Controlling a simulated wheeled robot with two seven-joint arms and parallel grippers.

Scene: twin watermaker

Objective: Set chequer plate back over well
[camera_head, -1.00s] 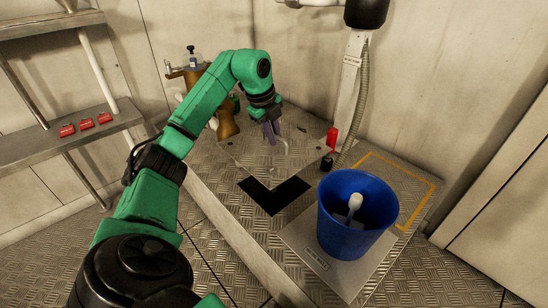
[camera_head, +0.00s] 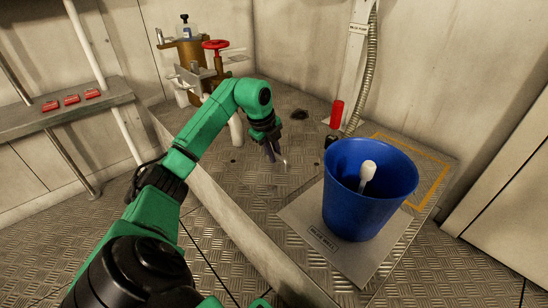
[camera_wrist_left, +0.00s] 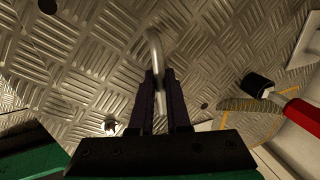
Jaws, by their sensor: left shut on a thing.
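The chequer plate (camera_head: 250,180) lies on the raised patterned deck, and its edges are hard to tell from the deck around it. No dark opening of the well shows in the head view. My left gripper (camera_head: 271,154) is shut on the plate's pale curved handle (camera_head: 285,163). In the left wrist view, the fingers of my left gripper (camera_wrist_left: 160,100) close around the handle (camera_wrist_left: 156,50), with the chequer plate (camera_wrist_left: 95,60) below. My right gripper is not in view.
A blue bucket (camera_head: 350,205) with a white-headed object (camera_head: 367,172) inside stands on a smooth grey panel (camera_head: 315,235). A red cylinder (camera_head: 337,113) and a hose (camera_head: 365,80) stand behind. A brass valve assembly (camera_head: 190,60) is at the back left. A yellow outline (camera_head: 432,190) marks the right.

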